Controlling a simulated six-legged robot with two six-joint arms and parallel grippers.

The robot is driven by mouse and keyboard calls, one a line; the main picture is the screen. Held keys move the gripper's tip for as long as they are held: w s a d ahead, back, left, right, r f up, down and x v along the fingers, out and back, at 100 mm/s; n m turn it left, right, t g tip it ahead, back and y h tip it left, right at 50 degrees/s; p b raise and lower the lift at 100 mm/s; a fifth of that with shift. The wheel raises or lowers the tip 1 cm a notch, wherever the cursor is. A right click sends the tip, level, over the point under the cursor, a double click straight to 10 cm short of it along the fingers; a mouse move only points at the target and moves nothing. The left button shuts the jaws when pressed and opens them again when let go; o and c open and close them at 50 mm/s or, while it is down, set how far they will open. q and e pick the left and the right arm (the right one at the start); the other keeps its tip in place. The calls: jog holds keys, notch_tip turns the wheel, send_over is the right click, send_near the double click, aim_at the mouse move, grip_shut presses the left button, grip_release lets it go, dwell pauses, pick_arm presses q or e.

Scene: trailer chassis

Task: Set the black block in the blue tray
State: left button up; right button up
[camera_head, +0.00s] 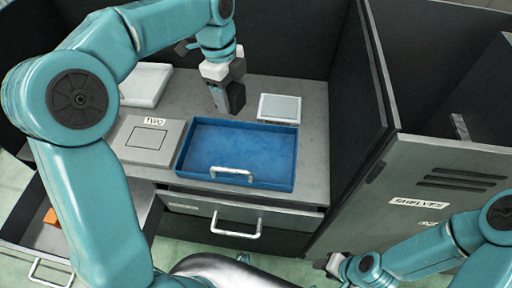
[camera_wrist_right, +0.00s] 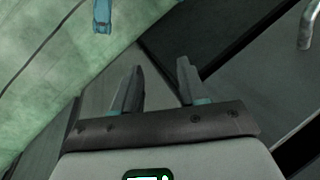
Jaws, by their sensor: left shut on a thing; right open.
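The black block (camera_head: 237,97) is held in my left gripper (camera_head: 224,98), which is shut on it, pointing down just behind the far edge of the blue tray. The fingers hide part of the block. The blue tray (camera_head: 240,147) lies on the grey worktop, looks empty, and has a white handle on its near side. My right gripper (camera_wrist_right: 158,72) is open and empty in the right wrist view. In the head view my right gripper (camera_head: 335,264) is low at the right, well away from the tray and partly cut off from clear view.
A grey plate marked TWO (camera_head: 147,140) lies left of the tray. A small pale square pad (camera_head: 280,108) is behind the tray's right end. A white box (camera_head: 146,85) stands at the back left. An open drawer (camera_head: 45,235) is at lower left.

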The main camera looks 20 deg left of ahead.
pick_arm(q)
jog(key=shift+w+d+r, duration=0.45)
jog(key=shift+d+r, duration=0.15)
jog(key=shift+r, duration=0.05)
jog(key=shift+s+p, duration=0.2)
jog(key=shift+p, duration=0.1)
send_near(243, 150)
jog(key=f, duration=0.5)
jog(key=shift+s+d+f+b, duration=0.1)
jog(key=shift+d+f+b, duration=0.05)
jog(key=shift+d+b, duration=0.25)
jog(key=shift+f, duration=0.2)
jog(key=shift+a, duration=0.1)
